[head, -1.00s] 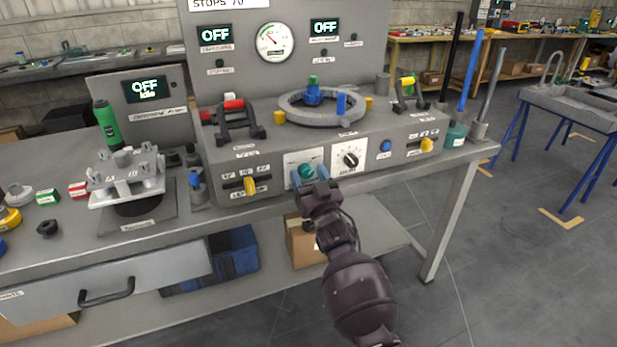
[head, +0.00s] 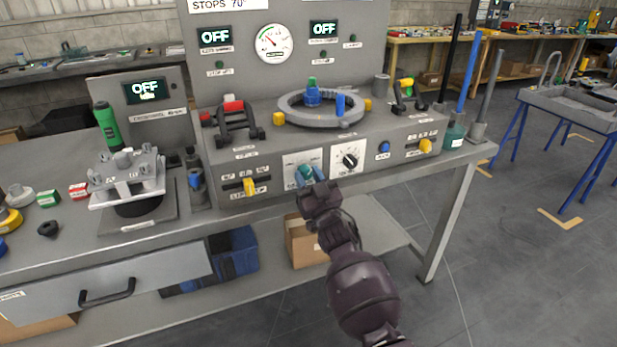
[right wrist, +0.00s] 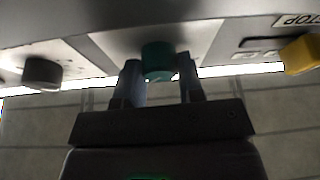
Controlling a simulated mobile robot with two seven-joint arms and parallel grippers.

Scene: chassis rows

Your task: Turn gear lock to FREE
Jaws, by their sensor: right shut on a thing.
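A green knob (head: 304,172) sits on a white plate on the front face of the grey console. It also shows in the right wrist view (right wrist: 157,58), between the two fingers. My right gripper (head: 309,178) reaches up to it from below and in front, and is shut on it. The fingers hide part of the knob and plate, and the plate's lettering is too small to read, so I cannot tell the knob's setting. My left gripper is not in view.
A black knob (head: 350,160) on a white plate is close to the right. A ring (head: 291,110) lies on top. The floor in front is clear.

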